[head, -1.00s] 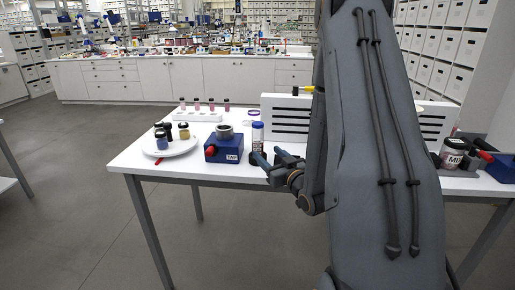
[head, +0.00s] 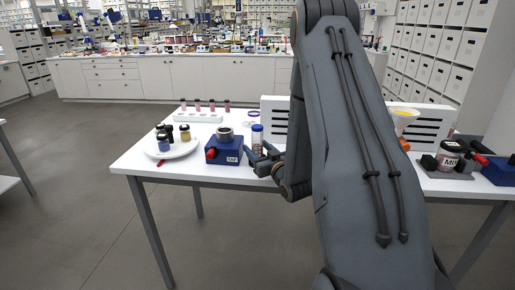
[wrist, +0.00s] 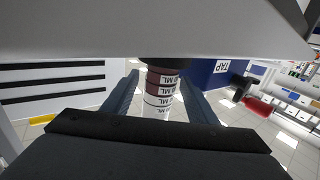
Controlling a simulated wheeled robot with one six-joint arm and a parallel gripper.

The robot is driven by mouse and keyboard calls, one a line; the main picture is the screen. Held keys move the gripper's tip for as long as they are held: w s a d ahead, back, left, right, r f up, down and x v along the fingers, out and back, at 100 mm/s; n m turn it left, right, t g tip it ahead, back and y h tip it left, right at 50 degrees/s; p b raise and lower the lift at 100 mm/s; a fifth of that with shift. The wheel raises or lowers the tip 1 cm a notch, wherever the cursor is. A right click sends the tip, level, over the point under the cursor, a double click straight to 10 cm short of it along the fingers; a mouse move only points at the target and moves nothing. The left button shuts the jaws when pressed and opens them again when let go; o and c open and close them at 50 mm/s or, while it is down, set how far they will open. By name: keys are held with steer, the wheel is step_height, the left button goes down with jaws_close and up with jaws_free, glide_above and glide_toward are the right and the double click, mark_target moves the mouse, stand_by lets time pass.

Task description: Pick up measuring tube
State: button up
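The measuring tube (head: 257,140) stands upright on the white table, a clear tube with a blue cap and a dark band low down. It also shows in the wrist view (wrist: 160,92), with ML markings, between the two fingers. My gripper (head: 258,158) is low at the tube's near side, reaching in from the right. In the wrist view my gripper (wrist: 160,105) is open, with narrow gaps between the fingers and the tube. The tube's lower part is partly hidden by my gripper in the head view.
A blue block marked TAP (head: 222,151) with a red knob stands close left of the tube. A white plate (head: 160,153) with small jars is further left. A slotted white panel (head: 274,112) is behind. A labelled jar (head: 448,158) stands at the right.

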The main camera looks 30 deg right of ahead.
steer(key=c, duration=1.1)
steer(key=shift+r, duration=0.15)
